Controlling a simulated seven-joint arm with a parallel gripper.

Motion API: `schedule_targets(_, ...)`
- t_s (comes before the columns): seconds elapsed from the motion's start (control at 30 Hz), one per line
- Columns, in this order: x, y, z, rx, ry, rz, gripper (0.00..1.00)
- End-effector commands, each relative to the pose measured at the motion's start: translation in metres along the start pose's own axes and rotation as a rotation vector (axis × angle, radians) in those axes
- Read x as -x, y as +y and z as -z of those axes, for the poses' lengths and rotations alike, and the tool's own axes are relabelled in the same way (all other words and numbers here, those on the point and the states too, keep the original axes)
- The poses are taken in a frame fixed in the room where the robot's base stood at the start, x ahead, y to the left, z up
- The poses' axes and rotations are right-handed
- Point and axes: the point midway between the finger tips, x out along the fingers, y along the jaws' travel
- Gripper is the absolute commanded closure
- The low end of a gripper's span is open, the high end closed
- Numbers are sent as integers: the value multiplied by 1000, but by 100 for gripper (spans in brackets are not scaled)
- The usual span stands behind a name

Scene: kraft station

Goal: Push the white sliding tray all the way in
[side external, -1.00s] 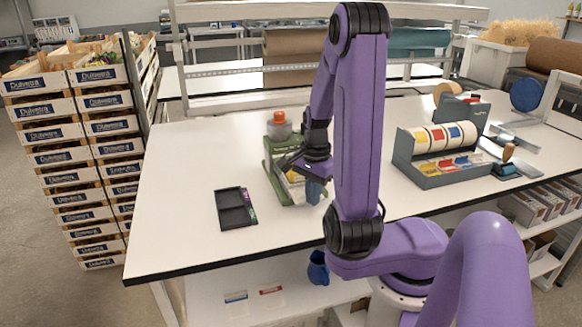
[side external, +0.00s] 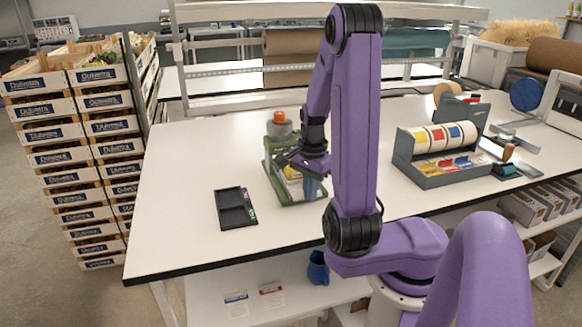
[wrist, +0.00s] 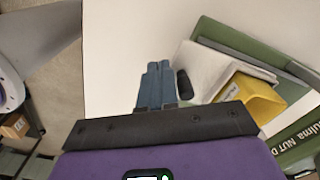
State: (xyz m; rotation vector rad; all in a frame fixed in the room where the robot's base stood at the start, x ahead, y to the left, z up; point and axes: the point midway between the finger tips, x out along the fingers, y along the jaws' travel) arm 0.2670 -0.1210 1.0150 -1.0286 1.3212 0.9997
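The white sliding tray (wrist: 208,68) shows in the wrist view, sticking out from a green machine (wrist: 237,42) lettered with "NUT". A dark knob (wrist: 183,84) is at the tray's near end, and a yellow block-like part (wrist: 257,97) lies beside the tray. My gripper (wrist: 154,75) has its blue fingers together, with nothing between them. The fingers are just left of the knob in this view; I cannot tell whether they touch it. In the side view my gripper (side external: 311,187) hangs at the front of the green machine (side external: 268,163), hiding much of the tray.
A black two-compartment tray (side external: 236,208) lies left of the machine. A grey dispenser with coloured rolls (side external: 440,160) stands to the right. The white tabletop (side external: 180,200) is clear at the left. An orange-topped container (side external: 279,120) rises at the machine's back.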

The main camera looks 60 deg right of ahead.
Motion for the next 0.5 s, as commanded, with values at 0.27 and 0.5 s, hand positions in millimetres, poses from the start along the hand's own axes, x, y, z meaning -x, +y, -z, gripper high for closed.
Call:
schedule_targets(0.27,-6,1,-1,0,-18,-25,100)
schedule_targets(0.5,-6,-6,2,0,-19,-26,100)
